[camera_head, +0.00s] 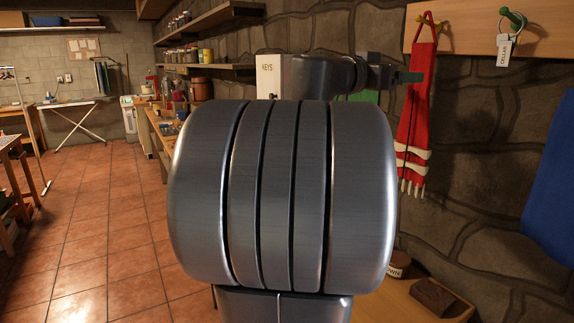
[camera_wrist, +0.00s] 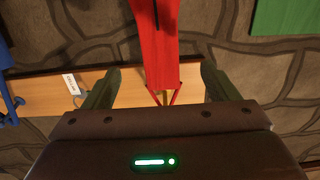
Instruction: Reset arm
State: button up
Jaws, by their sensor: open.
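My gripper (camera_wrist: 161,68) is open, with its two dark green fingers spread apart in the wrist view. A red cloth with white stripes (camera_head: 413,120) hangs from a peg on a wooden board (camera_head: 465,38). In the wrist view the red cloth (camera_wrist: 152,35) and its straps appear between the fingers, with no visible grip on it. In the head view the gripper (camera_head: 410,77) shows at the end of my arm, overlapping the upper part of the cloth. My large arm joint fills the middle of the head view and hides much behind it.
A key tag marked CELLAR (camera_head: 503,52) hangs from a green peg (camera_head: 513,18) on the board. A blue cloth (camera_head: 552,190) hangs at right. A white KEYS box (camera_head: 268,78) is on the stone wall. A wooden surface (camera_head: 390,300) is below. Tiled floor (camera_head: 110,220) at left is clear.

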jog(key=p+v, duration=0.1)
jog(key=v, duration=0.1)
jog(key=r+p+v, duration=0.1)
jog(key=v, duration=0.2)
jog(key=shift+w+d, duration=0.1)
dwell(0.3)
